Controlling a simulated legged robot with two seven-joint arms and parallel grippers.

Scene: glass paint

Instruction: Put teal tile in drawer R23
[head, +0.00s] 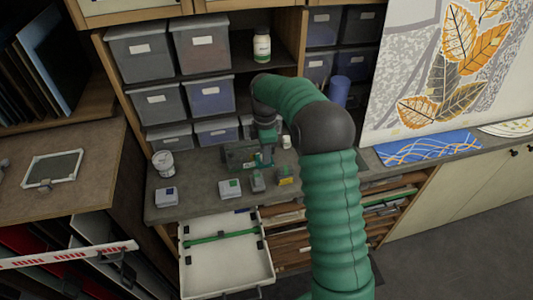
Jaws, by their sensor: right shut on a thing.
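My right arm comes in from the bottom right and bends down over the counter. My right gripper (263,160) is small in the head view, pointing down above the back of the counter. It is shut on a small teal piece, which I take for the teal tile (267,153); its outline is partly hidden by the gripper. A pale drawer (262,278) stands pulled out below the counter, with a green strip across it and small dark blocks at its sides. I cannot read any R23 label. My left gripper is not in view.
Small boxes (166,197) and a jar (163,164) stand on the grey counter (200,209). Grey bins (141,50) and a white bottle (262,46) fill the shelves behind. A blue patterned panel (425,147) lies at right. Shallow shelves (290,238) lie beside the open drawer.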

